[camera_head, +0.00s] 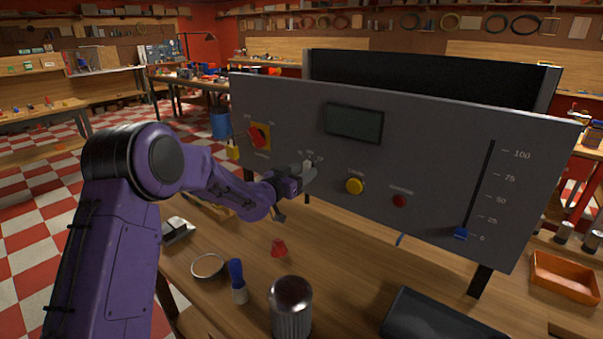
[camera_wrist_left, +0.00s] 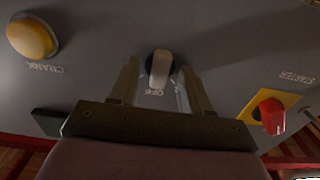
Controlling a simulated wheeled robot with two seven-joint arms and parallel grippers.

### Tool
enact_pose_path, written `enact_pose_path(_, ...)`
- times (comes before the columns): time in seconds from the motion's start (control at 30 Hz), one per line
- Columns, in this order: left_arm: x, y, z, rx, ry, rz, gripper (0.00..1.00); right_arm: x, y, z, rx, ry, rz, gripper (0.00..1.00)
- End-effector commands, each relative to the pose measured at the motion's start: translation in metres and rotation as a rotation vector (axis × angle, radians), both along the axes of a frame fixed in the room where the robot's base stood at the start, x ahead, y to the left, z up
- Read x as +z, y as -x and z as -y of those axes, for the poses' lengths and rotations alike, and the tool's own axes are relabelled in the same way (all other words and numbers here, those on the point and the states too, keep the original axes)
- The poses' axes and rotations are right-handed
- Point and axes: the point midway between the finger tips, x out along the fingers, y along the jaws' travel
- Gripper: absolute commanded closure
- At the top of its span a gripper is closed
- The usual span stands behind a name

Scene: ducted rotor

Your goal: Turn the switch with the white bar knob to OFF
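The white bar knob (camera_wrist_left: 160,66) sits on a round dark base on the grey panel, in the left wrist view. Its bar runs nearly up and down in that view, its lower end close to a label that reads upside down as OFF. My left gripper (camera_wrist_left: 159,72) is open, one finger on each side of the knob, with visible gaps; I cannot tell whether either finger touches it. My right gripper is not in view.
The panel (camera_head: 440,140) also bears a red STARTER switch (camera_head: 259,136) on a yellow plate, a yellow CRANK button (camera_head: 355,186), a red button (camera_head: 400,201), a display (camera_head: 354,123) and a blue slider (camera_head: 461,234). A metal cup (camera_head: 290,305) and small items stand on the bench.

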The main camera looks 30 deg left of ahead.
Motion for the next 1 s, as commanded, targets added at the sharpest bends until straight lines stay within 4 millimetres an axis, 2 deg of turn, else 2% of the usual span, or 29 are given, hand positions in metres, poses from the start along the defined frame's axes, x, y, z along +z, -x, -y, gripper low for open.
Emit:
enact_pose_path(0.23, 0.000, 0.000, 0.000, 0.000, 0.001, 0.001, 0.53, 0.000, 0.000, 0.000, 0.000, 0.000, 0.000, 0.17)
enact_pose_path(0.33, -0.001, 0.008, -0.001, 0.001, 0.001, 0.000, 0.53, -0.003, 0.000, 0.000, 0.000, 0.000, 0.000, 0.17)
enact_pose_path(0.7, -0.001, 0.088, -0.007, 0.001, 0.001, 0.002, 0.53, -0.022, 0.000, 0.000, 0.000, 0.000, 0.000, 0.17)
enact_pose_path(0.83, 0.000, 0.102, -0.008, 0.001, 0.001, 0.002, 0.53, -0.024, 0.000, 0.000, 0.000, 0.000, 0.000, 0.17)
enact_pose_path(1.0, 0.000, 0.106, -0.008, 0.000, 0.001, 0.001, 0.53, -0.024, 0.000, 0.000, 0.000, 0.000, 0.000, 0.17)
